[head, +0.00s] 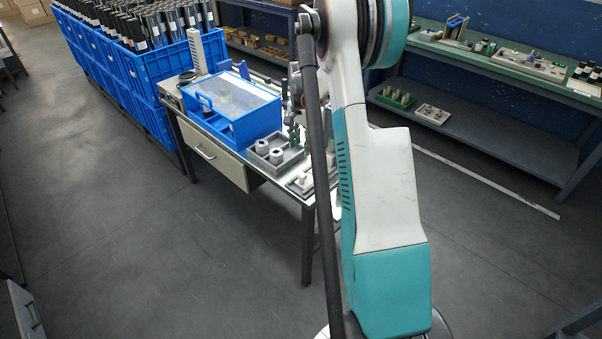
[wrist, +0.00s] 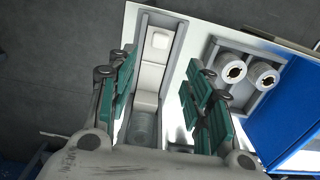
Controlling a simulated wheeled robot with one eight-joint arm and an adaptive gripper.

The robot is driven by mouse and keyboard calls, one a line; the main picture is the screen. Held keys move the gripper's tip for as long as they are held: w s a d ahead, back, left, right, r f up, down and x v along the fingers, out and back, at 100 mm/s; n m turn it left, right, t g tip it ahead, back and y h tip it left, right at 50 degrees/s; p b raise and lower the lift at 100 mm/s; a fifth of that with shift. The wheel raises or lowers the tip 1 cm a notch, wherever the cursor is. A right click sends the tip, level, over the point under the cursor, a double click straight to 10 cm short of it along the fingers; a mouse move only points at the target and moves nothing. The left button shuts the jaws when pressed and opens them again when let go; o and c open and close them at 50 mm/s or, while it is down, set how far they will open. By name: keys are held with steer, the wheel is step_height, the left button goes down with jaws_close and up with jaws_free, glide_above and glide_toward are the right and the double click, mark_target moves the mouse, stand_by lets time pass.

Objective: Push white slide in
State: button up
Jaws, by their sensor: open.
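The white slide (wrist: 150,76) lies in a long grey channel fixture (wrist: 179,45) in the wrist view. It has a raised square knob at its far end, and its near part runs toward a clear or grey round section. My gripper (wrist: 161,72) is open, with green-padded fingers on either side of the channel, and nothing is between the pads. Whether a finger touches the slide cannot be told. In the head view my gripper (head: 294,133) is small and partly hidden by my arm, above the table, and the fixture (head: 300,184) is partly hidden too.
A grey tray with two white rolls (wrist: 232,72) stands right of the channel. The blue machine with a clear lid (head: 232,108) stands beside it on the table (head: 222,150). Blue crates (head: 165,65) stand at the back left. A green-topped bench (head: 510,62) is at the right.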

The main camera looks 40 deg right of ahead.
mark_target(302, 174)
step_height(302, 174, down, 14)
steer(key=b, duration=0.4)
steer(key=shift+r, duration=0.15)
steer(key=shift+c, duration=0.3)
